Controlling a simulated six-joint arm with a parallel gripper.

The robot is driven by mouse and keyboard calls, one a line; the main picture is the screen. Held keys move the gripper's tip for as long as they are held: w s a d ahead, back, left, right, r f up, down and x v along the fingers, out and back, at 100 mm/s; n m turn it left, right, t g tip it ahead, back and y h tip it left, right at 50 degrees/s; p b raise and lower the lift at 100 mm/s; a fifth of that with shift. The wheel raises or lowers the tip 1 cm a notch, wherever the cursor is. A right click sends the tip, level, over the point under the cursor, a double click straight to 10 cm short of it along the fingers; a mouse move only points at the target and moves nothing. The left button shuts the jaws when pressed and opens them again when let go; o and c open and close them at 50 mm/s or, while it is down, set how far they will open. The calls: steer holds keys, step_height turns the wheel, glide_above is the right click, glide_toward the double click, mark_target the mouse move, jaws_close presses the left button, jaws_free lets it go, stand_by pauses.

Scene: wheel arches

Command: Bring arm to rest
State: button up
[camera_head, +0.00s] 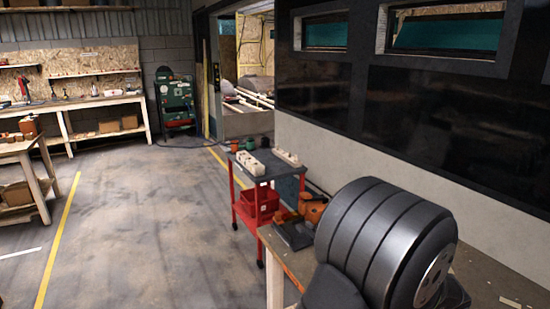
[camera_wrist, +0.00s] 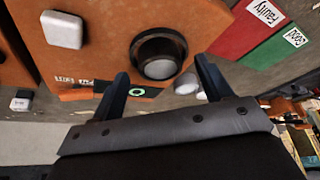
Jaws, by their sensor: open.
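My gripper (camera_wrist: 162,68) shows in the wrist view with its two dark fingers apart. Nothing is held between them. Beyond the fingers is an orange panel (camera_wrist: 110,50) with a black ring around a round grey part (camera_wrist: 160,57). The ring appears between the fingers in the picture, and I cannot tell how far off it is. The gripper is not visible in the head view.
In the head view, a red trolley (camera_head: 235,200) stands near the wall. The floor (camera_head: 150,220) left of it is clear.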

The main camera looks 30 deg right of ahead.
steer(key=shift+x, duration=0.95)
step_height(320, 180, up, 7)
steer(key=shift+f, duration=0.25)
steer(key=w+d, duration=0.6)
steer(key=w, duration=0.4)
steer(key=shift+w+d+r, duration=0.15)
steer(key=shift+r, duration=0.15)
steer(key=shift+o, duration=0.5)
steer(key=o, duration=0.5)
steer(key=s+a+r+m+g+h, duration=0.1)
steer(key=s+a+r+m+g, duration=0.2)
steer(key=s+r, duration=0.4)
steer(key=s+r+m+g, duration=0.2)
steer(key=s+r+m, duration=0.2)
steer(key=s+r, duration=0.3)
steer(key=x, duration=0.9)
steer(key=shift+s, duration=0.35)
